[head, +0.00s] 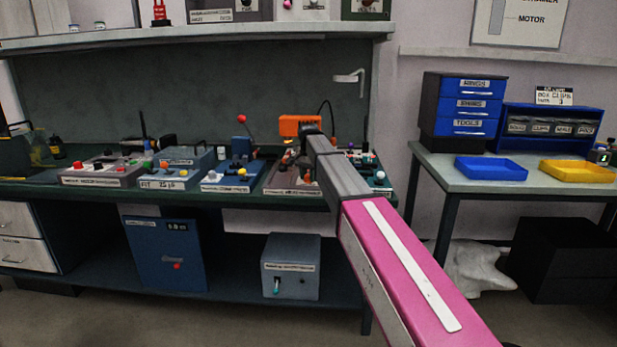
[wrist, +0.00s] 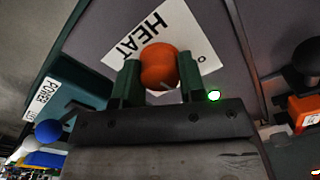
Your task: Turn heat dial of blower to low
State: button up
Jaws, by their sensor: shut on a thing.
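In the wrist view, an orange round dial (wrist: 158,66) sits on a grey panel, over a white label (wrist: 178,28) reading HEAT. My gripper (wrist: 160,75) has its two dark green fingers on either side of the dial and is shut on it. A short pale mark shows at the dial's lower edge, near the gripper. Part of the label is hidden behind the dial and fingers. In the head view, an orange device (head: 300,125) stands at the back of the bench; my arm reaches beside it and hides the dial and fingertips.
A lit green spot (wrist: 214,95) is right of the fingers. A box labelled POWER (wrist: 42,98) and a blue knob (wrist: 48,130) are at left. Several knobbed boxes crowd the workbench (head: 215,196). A shelf (head: 200,37) runs above. A side table (head: 470,180) stands at right.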

aim_at(308, 175)
jog(key=shift+m, duration=0.5)
jog(key=o, duration=0.9)
notch_tip(308, 175, up, 11)
jog(key=shift+f, duration=0.1)
dwell(0.3)
